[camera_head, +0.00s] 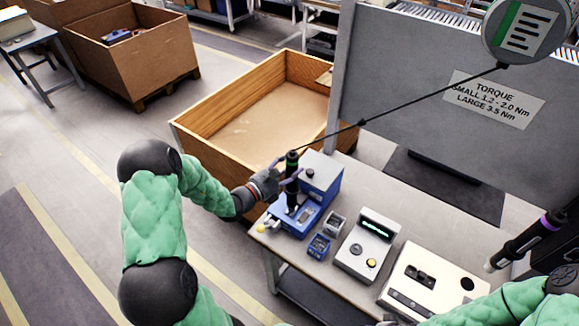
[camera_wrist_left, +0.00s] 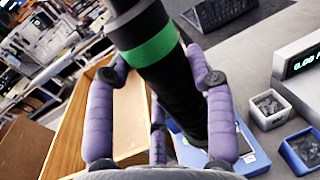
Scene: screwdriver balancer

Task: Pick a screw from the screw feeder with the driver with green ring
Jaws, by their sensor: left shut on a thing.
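The driver with green ring (camera_head: 292,160) is black and stands roughly upright in my left gripper (camera_head: 282,178). Its green ring (camera_wrist_left: 152,47) shows large in the left wrist view. The purple fingers (camera_wrist_left: 160,110) are closed around the driver's dark body. The screw feeder (camera_head: 322,180) is a blue box with a low front part, at the left end of the table. The driver's lower end is over that front part; I cannot tell whether its tip touches. The feeder is partly hidden behind the driver in the left wrist view (camera_wrist_left: 252,160). My right gripper is out of view.
Small screw bins (camera_head: 319,246), a controller with green display (camera_head: 368,246) and a pale panel box (camera_head: 428,282) stand right of the feeder. A driver with purple ring (camera_head: 527,238) hangs at right. A cable slants from the balancer (camera_head: 520,28). A wooden crate (camera_head: 215,98) stands behind.

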